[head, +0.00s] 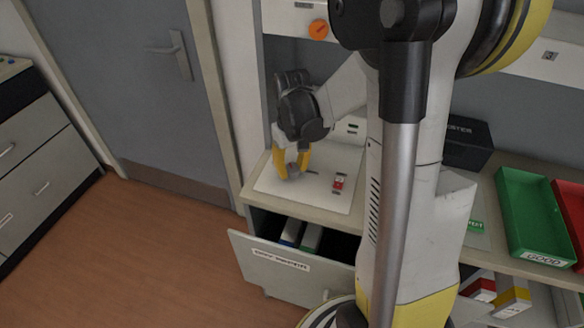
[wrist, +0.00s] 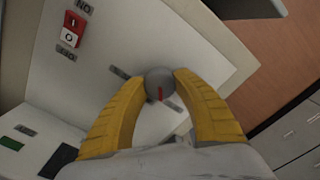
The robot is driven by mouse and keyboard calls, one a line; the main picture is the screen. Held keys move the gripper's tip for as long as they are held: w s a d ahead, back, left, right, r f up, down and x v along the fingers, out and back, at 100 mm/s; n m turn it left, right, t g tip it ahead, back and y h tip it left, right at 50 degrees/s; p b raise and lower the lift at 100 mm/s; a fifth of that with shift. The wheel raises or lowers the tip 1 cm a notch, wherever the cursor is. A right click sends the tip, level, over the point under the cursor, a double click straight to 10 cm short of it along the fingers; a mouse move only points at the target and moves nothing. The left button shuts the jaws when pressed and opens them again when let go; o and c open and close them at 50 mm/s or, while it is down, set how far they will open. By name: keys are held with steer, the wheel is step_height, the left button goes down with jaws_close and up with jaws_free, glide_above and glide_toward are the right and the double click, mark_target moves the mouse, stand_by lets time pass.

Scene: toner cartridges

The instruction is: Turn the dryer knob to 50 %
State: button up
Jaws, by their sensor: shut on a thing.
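The dryer knob (wrist: 160,83) is a round grey knob with a red pointer line, on a white panel (wrist: 115,108). In the wrist view it sits between the two yellow fingertips of my gripper (wrist: 161,77), which is shut on it. The red line points toward the bottom of that view. In the head view my gripper (head: 292,166) points down at the left part of the panel, with the grey knob (head: 292,171) between its fingers. Small dark labels lie around the knob, partly hidden by the fingers; I cannot read them.
A red and white switch (head: 338,182) is on the same panel. A drawer (head: 283,262) stands open below the counter. A green tray (head: 502,200) marked GOOD and a red tray (head: 568,190) are at the right. A grey door (head: 130,80) is at the left.

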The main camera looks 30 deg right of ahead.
mark_target(292, 168)
steer(key=shift+n, duration=2)
steer(key=o, duration=1.2)
steer(key=shift+o, duration=0.2)
steer(key=shift+r, duration=0.1)
step_height(292, 168, up, 12)
